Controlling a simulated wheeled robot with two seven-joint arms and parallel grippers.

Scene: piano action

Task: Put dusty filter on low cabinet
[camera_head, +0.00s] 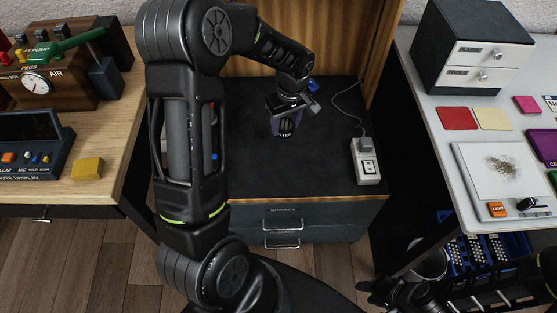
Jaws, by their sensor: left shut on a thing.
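The low cabinet (334,112) has a dark top and drawers in front. It stands in the middle, between the two tables. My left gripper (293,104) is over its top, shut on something. A small dark purple thing with a pale ridged part (286,125) shows right under the fingers. It seems to be the dusty filter, partly hidden by the gripper. I cannot tell whether it touches the cabinet top. My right gripper (402,294) is low at the bottom edge, beside the right table; its fingers are too dark to read.
A white power strip (366,161) with a cable lies on the cabinet's right side. A small blue thing (313,84) shows behind my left gripper. The right table holds a tray with dusty grains (501,168) and coloured pads. A wooden table (112,147) is at left.

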